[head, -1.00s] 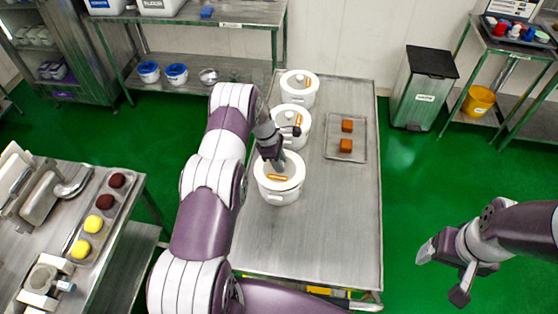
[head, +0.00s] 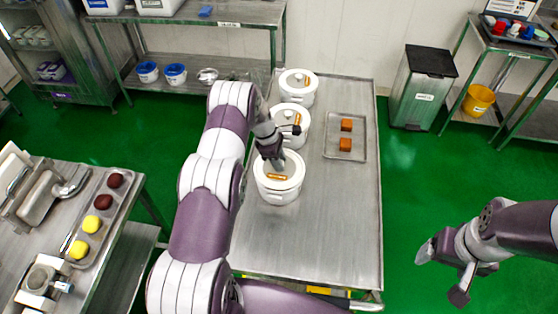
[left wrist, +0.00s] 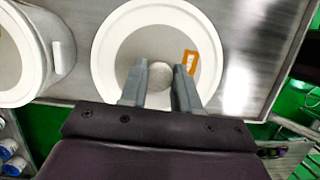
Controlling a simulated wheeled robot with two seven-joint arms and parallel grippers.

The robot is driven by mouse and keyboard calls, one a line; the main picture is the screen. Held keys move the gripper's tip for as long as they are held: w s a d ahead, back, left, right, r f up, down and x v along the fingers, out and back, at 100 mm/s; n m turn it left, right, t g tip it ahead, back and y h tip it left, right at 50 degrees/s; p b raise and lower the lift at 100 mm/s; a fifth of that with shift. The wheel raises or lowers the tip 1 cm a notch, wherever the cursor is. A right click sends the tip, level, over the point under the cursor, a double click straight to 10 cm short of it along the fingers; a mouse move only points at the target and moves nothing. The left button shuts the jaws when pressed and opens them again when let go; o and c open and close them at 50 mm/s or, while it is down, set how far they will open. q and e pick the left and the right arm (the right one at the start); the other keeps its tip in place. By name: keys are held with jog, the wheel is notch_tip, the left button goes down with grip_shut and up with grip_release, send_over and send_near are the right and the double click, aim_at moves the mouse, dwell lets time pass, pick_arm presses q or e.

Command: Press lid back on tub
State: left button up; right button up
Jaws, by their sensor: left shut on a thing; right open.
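Three white tubs with lids stand in a row on the steel table. My left gripper (head: 275,160) is at the nearest tub (head: 279,190), above its lid (head: 290,172). In the left wrist view that lid (left wrist: 112,50) is a white-rimmed disc with a grey middle and an orange mark. The fingers (left wrist: 160,85) are shut on the round knob (left wrist: 158,74) at its middle. The lid looks seated on the tub, but I cannot tell whether it is fully down. My right gripper (head: 442,272) is open and empty at the right, away from the table.
The middle tub (head: 291,128) and far tub (head: 298,90) stand behind. A tray (head: 358,122) with two orange blocks lies to the right. A side table at left holds a tray (head: 75,255) with dark red and yellow balls.

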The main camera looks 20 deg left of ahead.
dwell(0.4)
pick_arm(q)
jog(key=shift+f+b, duration=0.2)
jog(key=shift+b, duration=0.2)
dwell(0.6)
jog(key=o, duration=1.6)
jog(key=shift+r, duration=0.1)
jog(key=shift+r+p, duration=1.75)
jog(key=shift+r, duration=1.7)
